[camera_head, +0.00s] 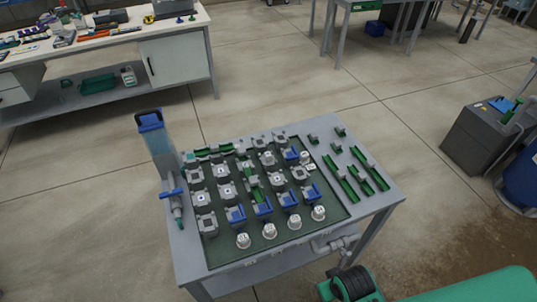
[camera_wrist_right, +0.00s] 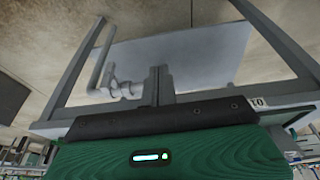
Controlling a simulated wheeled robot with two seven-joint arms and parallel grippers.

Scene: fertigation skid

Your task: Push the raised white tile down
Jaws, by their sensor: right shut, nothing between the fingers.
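The skid table (camera_head: 375,190) carries a dark green recessed panel (camera_head: 275,240) with rows of grey blocks, several with pale square tops (camera_head: 202,199). A small white tile (camera_head: 310,167) shows near the panel's right side; at this size I cannot tell for sure which tile is raised. My right gripper (camera_head: 347,272) is low at the front of the table, apart from the panel. In the right wrist view its fingers (camera_wrist_right: 161,82) are shut and empty, facing the table's underside and legs. My left gripper is not in view.
Blue-handled valves (camera_head: 262,207) and round white caps (camera_head: 243,241) fill the panel's front. A clear column with a blue top (camera_head: 150,120) stands at the left edge. Green strips (camera_head: 360,178) lie at the right.

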